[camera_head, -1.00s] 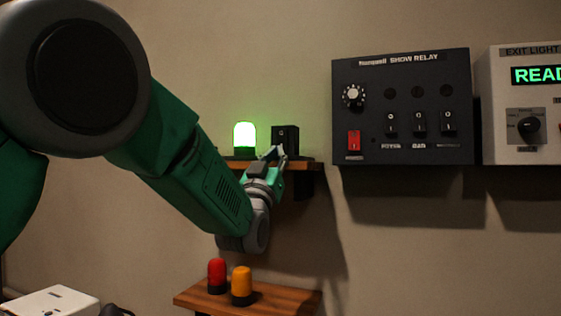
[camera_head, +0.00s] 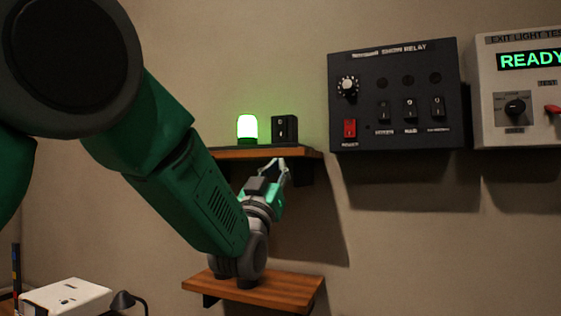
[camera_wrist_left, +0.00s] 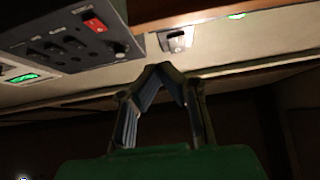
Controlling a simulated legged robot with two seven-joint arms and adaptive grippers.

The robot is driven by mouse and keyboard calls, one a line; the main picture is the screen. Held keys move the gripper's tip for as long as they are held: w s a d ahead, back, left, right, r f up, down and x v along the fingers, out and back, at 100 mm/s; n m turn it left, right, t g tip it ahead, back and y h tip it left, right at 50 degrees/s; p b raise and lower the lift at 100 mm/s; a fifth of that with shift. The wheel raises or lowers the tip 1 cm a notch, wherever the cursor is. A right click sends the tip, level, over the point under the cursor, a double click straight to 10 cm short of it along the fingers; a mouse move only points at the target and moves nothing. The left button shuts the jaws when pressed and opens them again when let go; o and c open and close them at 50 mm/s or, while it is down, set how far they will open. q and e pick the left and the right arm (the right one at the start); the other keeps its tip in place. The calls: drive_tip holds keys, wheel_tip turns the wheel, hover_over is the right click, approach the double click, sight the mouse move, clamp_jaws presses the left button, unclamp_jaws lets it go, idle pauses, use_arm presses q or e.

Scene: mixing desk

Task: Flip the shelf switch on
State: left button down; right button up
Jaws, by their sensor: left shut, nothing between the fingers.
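The shelf switch is a small black box (camera_head: 284,129) on the upper wooden shelf (camera_head: 305,153), right of a glowing green lamp (camera_head: 247,129). Its rocker faces me, but I cannot tell which way it is set. My left gripper (camera_head: 278,165) is shut and empty. My right gripper is not in view.
A black relay panel (camera_head: 395,125) with a red switch hangs to the right. A white READY box (camera_head: 520,120) is beyond it. A white box (camera_head: 65,297) stands at lower left.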

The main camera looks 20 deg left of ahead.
use_arm(q)
drive_tip(key=s+a+f+g+b, duration=0.1)
drive_tip(key=a+f+g+b, duration=0.15)
drive_tip(key=f, duration=1.25)
drive_tip(key=a+f+g+b, duration=0.15)
drive_tip(key=f+g, duration=0.25)
drive_tip(key=f, duration=1)
drive_tip(key=s+a+f+g+b, duration=0.1)
drive_tip(key=s+f+g, duration=0.25)
drive_tip(key=f, duration=0.85)
drive_tip(key=s+f+g+b, duration=0.1)
drive_tip(key=s+f+g, duration=0.3)
drive_tip(key=f, duration=0.8)
drive_tip(key=s+a+f+g+y+b, duration=0.15)
drive_tip(key=s+f+g, duration=0.45)
drive_tip(key=s+f, duration=1.2)
drive_tip(key=s+f+g+b, duration=0.1)
drive_tip(key=s+f+g, duration=0.1)
drive_tip(key=s, duration=0.7)
drive_tip(key=s+f+g+b, duration=0.1)
drive_tip(key=s+f+g, duration=0.2)
drive_tip(key=s, duration=0.6)
wheel_tip(320, 180, down, 2)
drive_tip(key=shift+a+f, duration=0.1)
drive_tip(key=shift+a, duration=0.25)
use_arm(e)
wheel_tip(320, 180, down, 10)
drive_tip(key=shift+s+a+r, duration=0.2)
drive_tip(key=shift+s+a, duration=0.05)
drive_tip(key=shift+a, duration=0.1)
